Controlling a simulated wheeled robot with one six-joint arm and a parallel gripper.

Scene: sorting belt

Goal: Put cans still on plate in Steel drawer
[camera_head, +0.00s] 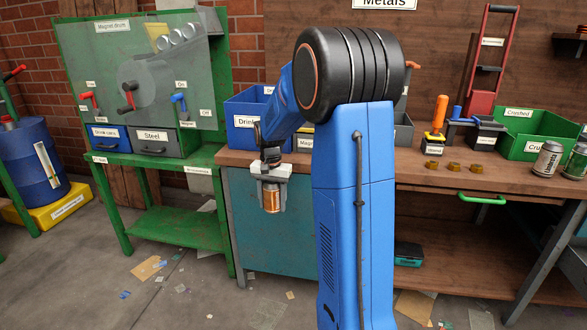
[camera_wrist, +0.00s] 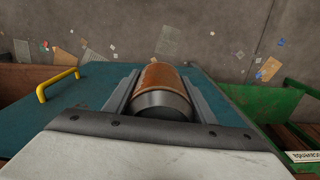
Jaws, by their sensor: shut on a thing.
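My gripper (camera_head: 271,190) is shut on an orange-brown can with a silver end (camera_head: 270,202), held in front of the teal cabinet below the bench top. The held can (camera_wrist: 162,88) lies between both fingers in the wrist view. The Steel drawer (camera_head: 153,142) is a grey drawer in the green magnet stand at left, beside a blue drawer labelled Drink cans (camera_head: 108,138). It looks closed. The magnet plate (camera_head: 148,84) is partly behind a clear panel, with several round silver can ends (camera_head: 176,38) near its top.
A blue bin (camera_head: 245,118) and a green Crushed bin (camera_head: 537,134) stand on the wooden bench (camera_head: 480,172). A blue drum (camera_head: 32,160) is far left. Scraps litter the floor.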

